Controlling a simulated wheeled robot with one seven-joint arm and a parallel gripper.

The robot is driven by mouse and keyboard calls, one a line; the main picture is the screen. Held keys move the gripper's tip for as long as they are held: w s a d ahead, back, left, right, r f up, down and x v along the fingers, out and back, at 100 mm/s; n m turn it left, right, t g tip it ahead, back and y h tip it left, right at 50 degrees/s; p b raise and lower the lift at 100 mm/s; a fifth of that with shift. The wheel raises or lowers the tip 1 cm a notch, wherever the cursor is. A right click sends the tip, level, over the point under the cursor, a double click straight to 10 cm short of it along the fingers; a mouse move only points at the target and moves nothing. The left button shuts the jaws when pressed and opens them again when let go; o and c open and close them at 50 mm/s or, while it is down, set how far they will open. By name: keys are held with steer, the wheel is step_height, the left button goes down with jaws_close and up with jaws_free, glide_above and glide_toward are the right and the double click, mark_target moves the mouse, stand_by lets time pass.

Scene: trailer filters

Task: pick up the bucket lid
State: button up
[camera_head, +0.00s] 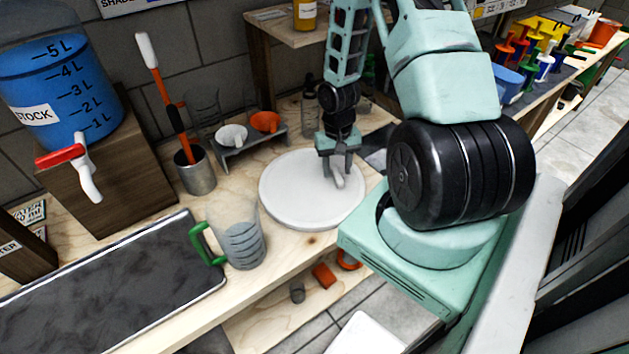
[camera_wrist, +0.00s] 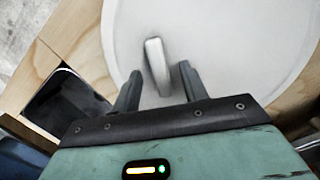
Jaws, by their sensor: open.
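The bucket lid (camera_head: 290,198) is a round white disc lying flat on the wooden bench, with a raised bar handle on top. In the wrist view the lid (camera_wrist: 225,50) fills most of the upper picture, and its handle (camera_wrist: 157,66) stands just ahead of and between the fingertips. My gripper (camera_head: 341,175) is above the right part of the lid, pointing down near the handle. In the wrist view my gripper (camera_wrist: 158,78) is open, with one finger on each side of the handle's line. Whether either finger touches the handle cannot be told.
A clear jug (camera_head: 237,235) with a green handle stands left of the lid. Behind it are a metal cup (camera_head: 196,170) with a brush and a small rack (camera_head: 250,145) with white and orange cups. A dark bottle (camera_head: 310,105) stands behind the lid.

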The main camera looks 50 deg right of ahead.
steer(key=shift+s+f, duration=0.1)
steer(key=shift+f, duration=0.5)
jaws_close()
steer(key=shift+r, duration=0.1)
